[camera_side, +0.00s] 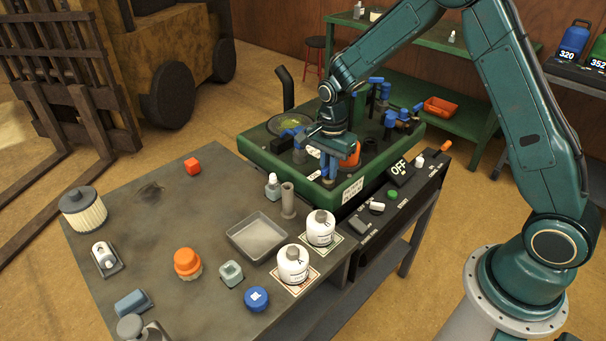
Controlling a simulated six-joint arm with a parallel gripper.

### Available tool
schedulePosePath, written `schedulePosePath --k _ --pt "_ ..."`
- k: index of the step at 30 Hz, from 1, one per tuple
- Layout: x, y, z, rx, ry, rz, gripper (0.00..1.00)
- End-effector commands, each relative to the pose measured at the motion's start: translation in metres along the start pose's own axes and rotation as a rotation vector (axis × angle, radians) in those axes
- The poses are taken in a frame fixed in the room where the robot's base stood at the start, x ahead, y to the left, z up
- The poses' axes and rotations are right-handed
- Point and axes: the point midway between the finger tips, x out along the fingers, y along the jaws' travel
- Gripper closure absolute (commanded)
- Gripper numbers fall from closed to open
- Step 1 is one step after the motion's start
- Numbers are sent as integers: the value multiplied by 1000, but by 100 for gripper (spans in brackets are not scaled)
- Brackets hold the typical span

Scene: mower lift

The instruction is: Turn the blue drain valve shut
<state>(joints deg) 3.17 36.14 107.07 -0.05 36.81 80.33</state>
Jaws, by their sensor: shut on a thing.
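My gripper (328,170) points down at the front of the green machine deck (262,152). Its jaws are closed around a small blue part low between the fingers, which I take to be the blue drain valve. The fingers hide most of it, and I cannot make out which way its handle points. An orange part (351,157) sits just right of the fingers, partly covered by them.
Other blue fittings (392,117) stand on the deck, and a dark pipe (286,88) rises at its back left. A black panel (402,169) reads OFF. White bottles (293,266), a grey tray (257,236) and an orange-capped jar (187,264) stand on the grey bench.

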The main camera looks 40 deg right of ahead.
Motion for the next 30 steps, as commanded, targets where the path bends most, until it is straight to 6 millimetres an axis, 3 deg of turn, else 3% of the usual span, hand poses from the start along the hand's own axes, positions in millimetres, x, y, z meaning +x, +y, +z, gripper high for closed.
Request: schedulePosePath --k 9,22,23,26,30 --pt "-1 -1 -2 121 3 -4 100" --pt "-1 -1 -2 134 4 -4 100" --pt "-1 -1 -2 134 4 -4 86" --pt "-1 -1 -2 133 3 -3 67" --pt "-1 0 -1 131 2 -2 66"
